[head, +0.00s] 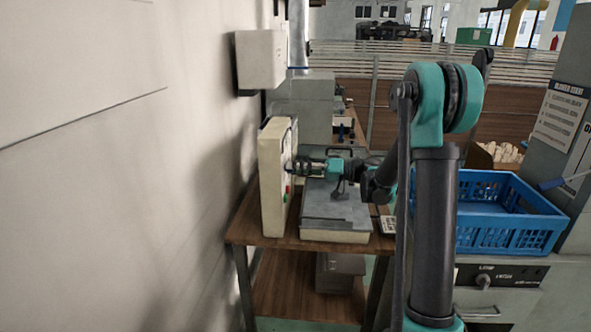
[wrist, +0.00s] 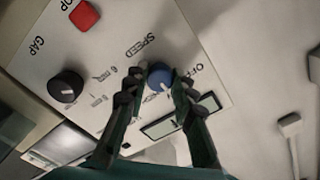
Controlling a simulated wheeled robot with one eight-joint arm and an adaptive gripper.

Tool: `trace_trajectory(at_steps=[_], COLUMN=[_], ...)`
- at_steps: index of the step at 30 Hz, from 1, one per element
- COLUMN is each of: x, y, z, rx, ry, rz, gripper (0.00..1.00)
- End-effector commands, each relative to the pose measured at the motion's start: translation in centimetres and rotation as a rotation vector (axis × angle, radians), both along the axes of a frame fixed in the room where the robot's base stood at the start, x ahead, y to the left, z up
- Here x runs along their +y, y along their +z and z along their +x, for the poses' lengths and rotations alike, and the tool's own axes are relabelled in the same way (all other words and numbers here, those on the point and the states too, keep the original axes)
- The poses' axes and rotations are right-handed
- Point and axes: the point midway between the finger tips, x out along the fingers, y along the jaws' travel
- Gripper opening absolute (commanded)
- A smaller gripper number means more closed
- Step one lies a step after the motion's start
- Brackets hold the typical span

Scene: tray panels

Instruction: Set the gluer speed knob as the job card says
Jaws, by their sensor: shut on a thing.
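The cream gluer panel (head: 272,178) stands upright on the wooden bench; it fills much of the wrist view (wrist: 110,45), turned at an angle. The blue knob (wrist: 159,74) sits beside the word SPEED. OFF is printed to its right, and other dial marks are too small to read surely. A pale pointer mark shows on the knob's lower side. My gripper (wrist: 158,85) has one finger on each side of the blue knob and is shut on it. In the head view my gripper (head: 294,167) reaches the panel's face from the right; the knob is hidden there.
On the panel, a black GAP knob (wrist: 66,86) and a red stop button (wrist: 85,15) lie left of the fingers. A grey-topped machine (head: 335,205) stands beside the panel. A small white card (head: 388,225) lies right of it, unreadable. A blue crate (head: 500,240) is further right.

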Motion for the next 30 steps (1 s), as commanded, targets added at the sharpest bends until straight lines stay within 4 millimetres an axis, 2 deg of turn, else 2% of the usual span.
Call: trace_trajectory(at_steps=[16,17,21,30], x=[-0.03,-0.03,-0.03,-0.11], y=[0.0,0.0,0.0,0.0], z=[0.06,0.06,0.05,0.02], rx=[0.024,0.024,0.024,0.023], ry=[-0.001,-0.001,-0.001,-0.001], rz=[0.001,0.001,0.001,0.001], gripper=[0.0,0.29,0.46,0.46])
